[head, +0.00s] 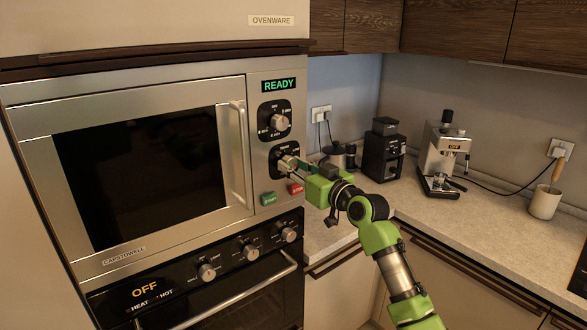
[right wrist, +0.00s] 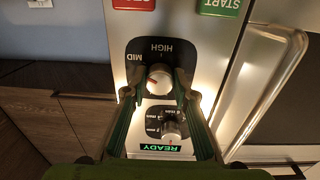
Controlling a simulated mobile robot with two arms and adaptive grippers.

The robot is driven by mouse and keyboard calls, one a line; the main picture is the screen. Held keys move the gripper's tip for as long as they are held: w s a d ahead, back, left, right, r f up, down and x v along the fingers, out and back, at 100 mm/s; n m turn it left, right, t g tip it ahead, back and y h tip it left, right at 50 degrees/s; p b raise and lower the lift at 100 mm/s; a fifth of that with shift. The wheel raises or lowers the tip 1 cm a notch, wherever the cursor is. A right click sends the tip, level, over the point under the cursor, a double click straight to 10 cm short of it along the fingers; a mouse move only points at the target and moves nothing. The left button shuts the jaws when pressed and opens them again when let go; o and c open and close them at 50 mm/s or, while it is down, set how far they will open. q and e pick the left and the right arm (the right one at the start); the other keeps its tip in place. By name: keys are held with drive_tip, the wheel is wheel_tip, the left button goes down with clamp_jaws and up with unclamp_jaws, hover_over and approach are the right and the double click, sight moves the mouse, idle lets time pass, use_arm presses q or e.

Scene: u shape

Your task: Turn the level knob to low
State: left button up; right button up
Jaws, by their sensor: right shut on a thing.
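The level knob (head: 284,162) is the lower of two silver knobs on the microwave's right panel, on a black plate. In the right wrist view, which is turned upside down, the level knob (right wrist: 160,77) sits between the fingertips, with a small red mark on its face. The words HIGH and MID show beside it; the word LOW is not readable. My right gripper (head: 293,164) is shut on the level knob, and its fingers (right wrist: 156,88) lie on either side of it. My left gripper is not in view.
The microwave (head: 240,85) display reads READY. A second knob (head: 279,123) sits above, with green START (head: 269,198) and red STOP (head: 296,188) buttons below. An oven (head: 200,290) is underneath. A grinder (head: 383,150) and coffee machine (head: 443,155) stand on the counter.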

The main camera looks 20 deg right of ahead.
drive_tip(key=n+b, duration=0.4)
drive_tip(key=n, duration=0.1)
drive_tip(key=shift+d+f+b, duration=0.1)
drive_tip(key=shift+f+b, duration=0.05)
drive_tip(key=shift+b, duration=0.15)
drive_tip(key=n, duration=0.3)
drive_tip(key=shift+n, duration=1.6)
drive_tip(key=o, duration=1.1)
drive_tip(key=shift+w, duration=0.1)
